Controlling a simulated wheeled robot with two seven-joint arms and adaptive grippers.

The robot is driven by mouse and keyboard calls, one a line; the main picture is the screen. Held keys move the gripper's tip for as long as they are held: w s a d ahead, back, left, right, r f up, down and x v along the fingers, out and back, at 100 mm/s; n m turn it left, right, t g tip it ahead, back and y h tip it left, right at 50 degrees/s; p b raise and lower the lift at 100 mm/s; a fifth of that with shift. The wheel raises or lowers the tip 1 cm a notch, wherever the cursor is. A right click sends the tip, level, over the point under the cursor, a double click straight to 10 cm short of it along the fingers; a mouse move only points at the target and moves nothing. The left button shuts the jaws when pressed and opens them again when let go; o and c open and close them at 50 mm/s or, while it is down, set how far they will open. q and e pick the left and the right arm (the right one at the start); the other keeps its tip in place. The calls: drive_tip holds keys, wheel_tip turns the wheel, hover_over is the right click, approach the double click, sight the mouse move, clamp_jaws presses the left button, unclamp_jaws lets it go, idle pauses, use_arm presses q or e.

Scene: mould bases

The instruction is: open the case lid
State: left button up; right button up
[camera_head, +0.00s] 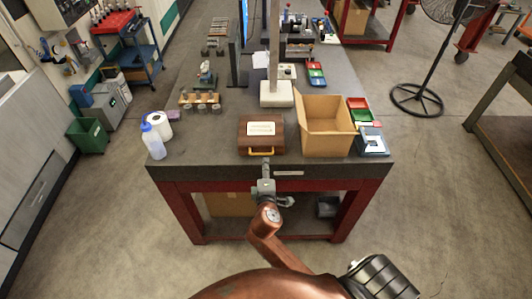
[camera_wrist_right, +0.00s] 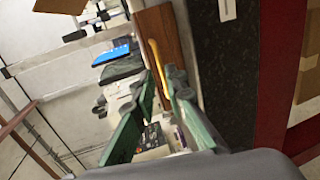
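The brown case (camera_head: 250,141) lies closed near the front edge of the table, with a pale label on its lid and a yellow handle (camera_head: 261,152) on its front side. My right gripper (camera_head: 266,164) is just in front of the case, close to the handle. In the right wrist view the case (camera_wrist_right: 163,22) is at the top, and the yellow handle (camera_wrist_right: 157,66) runs down between the two green fingers (camera_wrist_right: 162,82). The fingers stand apart with a gap. I cannot tell whether they touch the handle. My left gripper is not in view.
An open cardboard box (camera_head: 327,142) stands right of the case. A bottle (camera_head: 152,142) and a white roll (camera_head: 158,124) stand at its left. A pale post on a base (camera_head: 277,95) rises behind it. The tabletop (camera_head: 215,145) is bare between bottle and case.

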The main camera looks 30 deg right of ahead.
drive_tip(key=x, duration=0.7)
drive_tip(key=shift+w+d, duration=0.15)
drive_tip(key=shift+w, duration=0.1)
drive_tip(key=shift+c, duration=0.3)
clamp_jaws()
